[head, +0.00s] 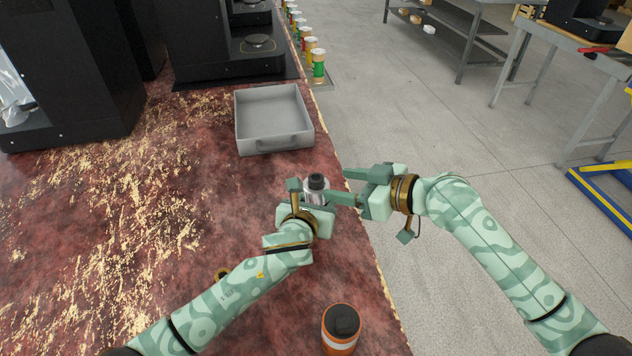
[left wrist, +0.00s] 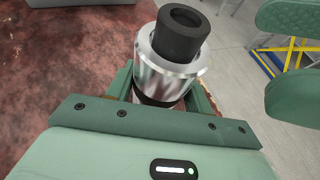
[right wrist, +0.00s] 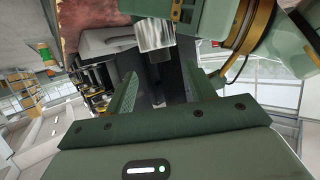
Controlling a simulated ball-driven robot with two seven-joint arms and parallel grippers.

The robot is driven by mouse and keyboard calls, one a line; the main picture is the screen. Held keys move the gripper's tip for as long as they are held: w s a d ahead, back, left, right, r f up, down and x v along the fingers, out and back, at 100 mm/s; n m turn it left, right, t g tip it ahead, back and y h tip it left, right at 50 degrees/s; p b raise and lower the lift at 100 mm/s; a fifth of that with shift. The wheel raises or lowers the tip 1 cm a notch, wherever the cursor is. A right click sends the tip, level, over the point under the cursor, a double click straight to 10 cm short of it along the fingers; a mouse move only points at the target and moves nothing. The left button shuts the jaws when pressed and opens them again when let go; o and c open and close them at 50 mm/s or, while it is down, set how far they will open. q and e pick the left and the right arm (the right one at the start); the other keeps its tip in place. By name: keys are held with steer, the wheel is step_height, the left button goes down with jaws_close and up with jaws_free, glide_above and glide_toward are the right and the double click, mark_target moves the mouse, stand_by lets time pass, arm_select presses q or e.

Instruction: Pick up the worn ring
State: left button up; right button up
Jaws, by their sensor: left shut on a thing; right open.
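My left gripper (head: 308,190) is shut on a silver-and-black cylindrical piece (head: 316,183), held upright above the table. In the left wrist view a shiny silver collar (left wrist: 166,75) surrounds a black hollow-topped core (left wrist: 181,33). The fingers grip below the collar. The silver part also shows in the right wrist view (right wrist: 155,34). My right gripper (head: 342,186) is open, its fingers just right of the held piece; I cannot tell if they touch it. I cannot tell surely which part is the worn ring. A small brass-coloured round thing (head: 221,273) shows beside my left forearm, partly hidden.
A grey tray (head: 243,131) stands on the worn red table (head: 190,190) beyond my grippers. An orange cylinder with a black top (head: 341,337) stands near the front. Black machines (head: 232,55) line the back. Coloured cans (head: 319,66) stand in a row beyond the tray.

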mark_target(320, 178)
steer(key=x, duration=0.7)
steer(key=shift+w+a+r, duration=0.15)
steer(key=shift+w, duration=0.05)
jaws_close()
